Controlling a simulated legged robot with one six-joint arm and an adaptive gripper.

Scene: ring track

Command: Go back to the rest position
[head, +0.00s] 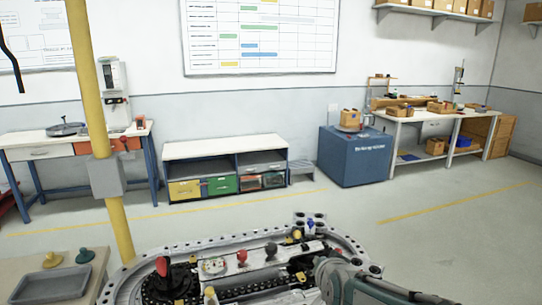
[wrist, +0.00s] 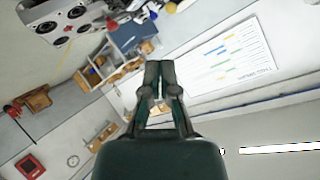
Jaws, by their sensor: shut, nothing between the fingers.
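My gripper (wrist: 159,95) shows in the wrist view with its two dark fingers together and nothing between them. It points out over the room, toward the wall with the white chart (wrist: 230,55). In the head view my arm (head: 350,283) reaches in at the lower right, over the right part of the ring track (head: 125,285); the fingers cannot be made out there. The track carries a red-topped knob (head: 162,266), a round gauge (head: 214,266) and several small coloured knobs. In the wrist view a corner of a metal unit with round dark openings (wrist: 75,12) shows at the upper left.
A yellow post (head: 93,130) with a grey box stands left of the track. A grey tray (head: 52,284) lies on a bench at the lower left. A low cabinet (head: 225,148), a blue box (head: 353,158) and a workbench (head: 430,118) line the wall. The floor between is clear.

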